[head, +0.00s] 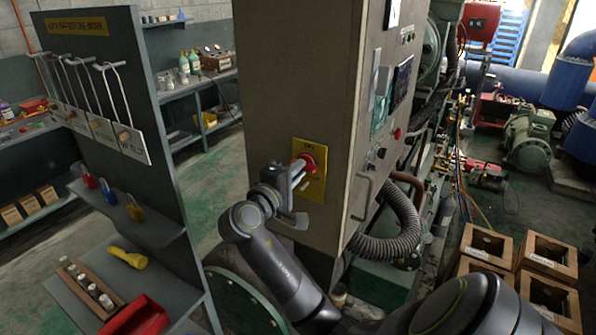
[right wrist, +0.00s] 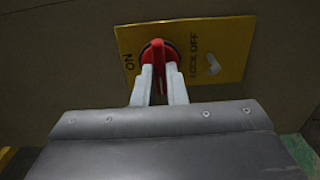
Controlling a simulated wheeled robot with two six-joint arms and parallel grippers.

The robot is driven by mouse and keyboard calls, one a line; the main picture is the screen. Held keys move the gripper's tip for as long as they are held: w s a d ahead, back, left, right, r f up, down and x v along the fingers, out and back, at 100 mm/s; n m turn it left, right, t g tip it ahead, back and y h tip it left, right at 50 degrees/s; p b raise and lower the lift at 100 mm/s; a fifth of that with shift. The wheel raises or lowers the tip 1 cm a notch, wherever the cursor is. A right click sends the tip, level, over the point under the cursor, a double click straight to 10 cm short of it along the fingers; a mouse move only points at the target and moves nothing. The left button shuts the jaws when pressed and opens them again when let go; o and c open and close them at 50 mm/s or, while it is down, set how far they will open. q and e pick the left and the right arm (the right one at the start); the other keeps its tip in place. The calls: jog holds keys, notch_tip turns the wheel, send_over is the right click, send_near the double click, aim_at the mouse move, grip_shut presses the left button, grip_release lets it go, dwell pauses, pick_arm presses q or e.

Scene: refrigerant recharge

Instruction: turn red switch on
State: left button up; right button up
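The red switch (head: 308,162) sits on a yellow plate (head: 314,184) on the front of the tall grey cabinet (head: 290,80). In the right wrist view the red switch (right wrist: 157,52) stands on the yellow plate (right wrist: 222,50), which reads "ON" at its left and "LOCK OFF" right of the switch. My right gripper (head: 299,169) is at the switch; in the wrist view its fingers (right wrist: 158,70) lie on either side of the red handle, close together, and appear shut on it. The fingertips partly hide the handle. My left gripper is not in view.
A grey shelf panel (head: 100,60) with hanging tagged hooks, padlocks and a yellow torch (head: 128,257) stands at the left. A corrugated hose (head: 395,240) and cabinet handle (head: 361,198) are on the cabinet's right side. Wooden boxes (head: 548,255) stand at the lower right.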

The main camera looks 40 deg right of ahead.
jog(key=shift+f, duration=0.15)
grip_shut()
jog(key=m+b, duration=0.3)
jog(key=m, duration=0.1)
jog(key=shift+f+b, duration=0.1)
jog(key=shift+b, duration=0.3)
jog(key=shift+m, duration=0.3)
